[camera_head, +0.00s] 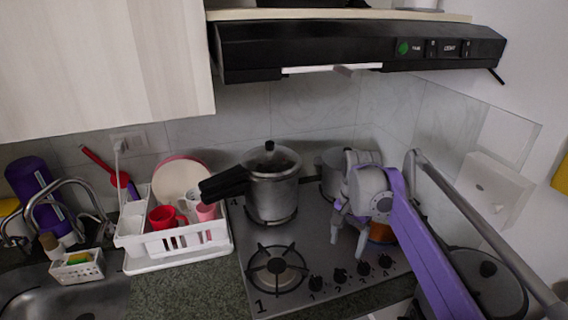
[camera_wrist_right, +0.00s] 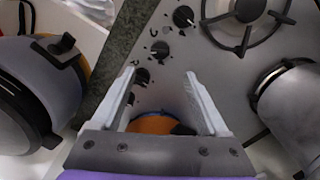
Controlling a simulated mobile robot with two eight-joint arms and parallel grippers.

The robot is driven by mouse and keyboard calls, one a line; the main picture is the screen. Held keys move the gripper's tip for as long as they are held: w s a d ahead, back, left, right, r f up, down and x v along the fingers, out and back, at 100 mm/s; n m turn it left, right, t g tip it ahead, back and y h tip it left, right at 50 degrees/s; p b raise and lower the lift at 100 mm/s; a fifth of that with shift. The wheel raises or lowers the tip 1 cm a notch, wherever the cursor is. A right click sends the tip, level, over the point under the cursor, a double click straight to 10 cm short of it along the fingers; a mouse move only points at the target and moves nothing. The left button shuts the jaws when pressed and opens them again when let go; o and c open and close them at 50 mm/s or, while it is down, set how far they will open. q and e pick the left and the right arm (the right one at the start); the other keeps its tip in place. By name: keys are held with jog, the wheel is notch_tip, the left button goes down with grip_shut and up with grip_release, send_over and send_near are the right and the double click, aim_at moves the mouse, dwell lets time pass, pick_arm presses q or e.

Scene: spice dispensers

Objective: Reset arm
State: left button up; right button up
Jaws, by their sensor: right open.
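My right gripper (camera_head: 348,243) is above the right part of the stove, at the end of my purple arm. Its pale fingers are spread with nothing between the tips, and they also show apart in the wrist view (camera_wrist_right: 161,80). An orange round object (camera_head: 382,232) is partly hidden behind the gripper. In the wrist view an orange object (camera_wrist_right: 152,125) shows low between the fingers, partly covered by the gripper body. I cannot tell whether they touch. My left gripper is not in view.
A pressure cooker (camera_head: 272,190) stands on the stove (camera_head: 320,253), with a second pot (camera_head: 332,165) behind my gripper. A white dish rack (camera_head: 160,245) is left. A dark pot (camera_head: 487,285) is at lower right. The range hood (camera_head: 350,45) hangs above.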

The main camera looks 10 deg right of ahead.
jog(key=s+a+f+n+t, duration=0.1)
jog(key=s+a+f+n, duration=0.2)
jog(key=s, duration=0.4)
jog(key=s+a+f+n+t, duration=0.2)
jog(key=s+a+f+n, duration=0.2)
jog(key=s, duration=0.3)
jog(key=s+a+f+n+t, duration=0.2)
jog(key=s+a+f+n, duration=0.1)
jog(key=s, duration=0.4)
notch_tip(320, 180, down, 3)
jog(key=shift+a+r+n, duration=0.15)
jog(key=shift+r+n, duration=0.05)
jog(key=shift+n, duration=0.4)
